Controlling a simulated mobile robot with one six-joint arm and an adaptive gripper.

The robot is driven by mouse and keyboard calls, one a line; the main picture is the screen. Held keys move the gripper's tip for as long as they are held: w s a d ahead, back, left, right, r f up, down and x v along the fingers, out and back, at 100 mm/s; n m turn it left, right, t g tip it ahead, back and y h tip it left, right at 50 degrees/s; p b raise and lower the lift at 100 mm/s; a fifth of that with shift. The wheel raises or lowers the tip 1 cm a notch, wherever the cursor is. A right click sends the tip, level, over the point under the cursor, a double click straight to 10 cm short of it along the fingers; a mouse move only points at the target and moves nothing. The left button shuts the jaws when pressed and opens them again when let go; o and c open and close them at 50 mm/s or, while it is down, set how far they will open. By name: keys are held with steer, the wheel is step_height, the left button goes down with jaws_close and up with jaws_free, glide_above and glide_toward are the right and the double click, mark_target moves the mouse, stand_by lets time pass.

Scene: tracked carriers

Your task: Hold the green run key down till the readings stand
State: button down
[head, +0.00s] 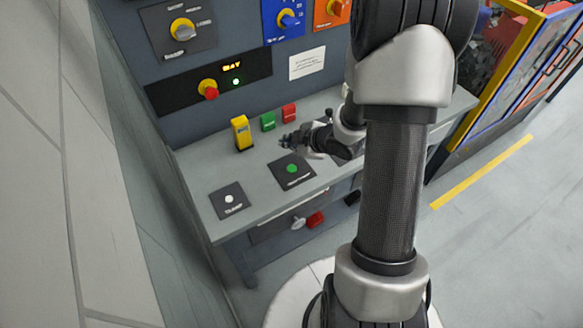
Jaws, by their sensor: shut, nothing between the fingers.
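The green run key (292,169) is a round green button on a dark square plate on the grey bench, in the middle of the head view. My gripper (288,141) is shut and empty. It appears just behind the key's plate, close above the bench top, and the green button is in plain view. I cannot tell whether the fingertips touch anything. A small display (232,66) on the panel shows orange characters, with a green lamp (236,82) lit below it. The display's characters are too small to read surely.
A second plate with a white button (229,199) lies at the left. A yellow block (241,133), a green block (268,121) and a red block (289,113) stand along the back. Knobs (183,31) sit on the panel.

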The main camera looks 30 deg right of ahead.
mark_target(290, 170)
steer(key=shift+f+b, duration=3.85)
steer(key=shift+f, duration=0.5)
steer(key=shift+f+b, duration=0.4)
steer(key=shift+f, duration=0.05)
steer(key=shift+f+b, duration=0.4)
steer(key=shift+f, duration=0.1)
stand_by(0.9)
stand_by(1.0)
steer(key=shift+r+p, duration=0.8)
steer(key=shift+r, duration=0.15)
steer(key=shift+r, duration=0.1)
